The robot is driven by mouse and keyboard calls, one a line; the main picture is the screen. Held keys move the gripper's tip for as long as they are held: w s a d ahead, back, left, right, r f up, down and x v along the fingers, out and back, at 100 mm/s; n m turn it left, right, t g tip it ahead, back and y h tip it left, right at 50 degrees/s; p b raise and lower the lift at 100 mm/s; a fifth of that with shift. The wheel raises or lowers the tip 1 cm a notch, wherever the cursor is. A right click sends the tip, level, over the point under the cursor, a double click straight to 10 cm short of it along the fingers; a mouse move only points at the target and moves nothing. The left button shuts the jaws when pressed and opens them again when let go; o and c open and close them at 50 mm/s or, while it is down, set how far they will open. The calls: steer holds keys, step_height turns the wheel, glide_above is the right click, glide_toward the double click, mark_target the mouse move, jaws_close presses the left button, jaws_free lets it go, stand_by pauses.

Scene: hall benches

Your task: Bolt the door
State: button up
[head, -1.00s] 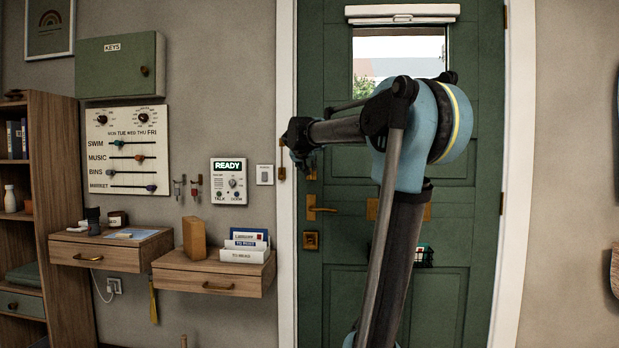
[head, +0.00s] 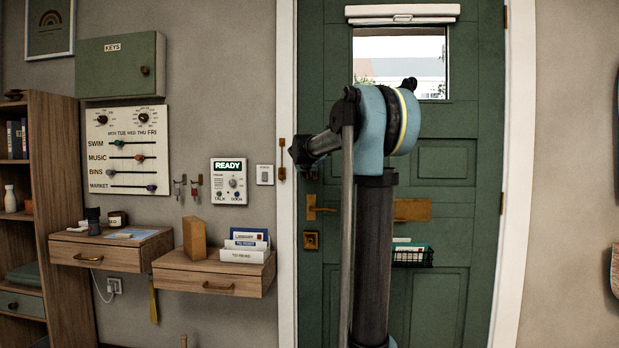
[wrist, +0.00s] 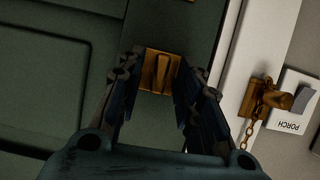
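The green door (head: 440,200) is shut in its white frame. The bolt's brass plate with an upright thumb-turn (wrist: 160,72) shows in the wrist view, between the fingertips of my gripper (wrist: 161,90). The fingers are open, one on each side of the turn; I cannot tell whether they touch it. In the head view my gripper (head: 300,152) is at the door's left edge, above the brass lever handle (head: 318,208), and it mostly hides the bolt. A square brass lock plate (head: 311,240) sits below the handle.
A brass chain holder (wrist: 262,97) with its chain hangs on the frame beside my gripper, with the PORCH switch (wrist: 296,100) next to it. An intercom panel (head: 230,182) and a drawer shelf (head: 215,274) are left of the door. A wire basket (head: 412,257) hangs on the door.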

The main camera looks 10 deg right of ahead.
jaws_close()
steer(key=shift+n, duration=0.3)
steer(key=shift+w+a+f+n+t+h, duration=0.1)
steer(key=shift+a+f+n+t+h, duration=0.15)
steer(key=shift+n+h, duration=1.4)
steer(key=shift+s+a+f+n+t+h, duration=0.15)
steer(key=shift+n+h, duration=0.6)
steer(key=shift+n, duration=1.8)
steer(key=shift+w+a+f+n+t+h, duration=0.15)
steer(key=shift+n+t+h, duration=0.15)
steer(key=shift+n+h, duration=1.35)
steer(key=shift+n+y, duration=0.45)
steer(key=shift+n, duration=0.1)
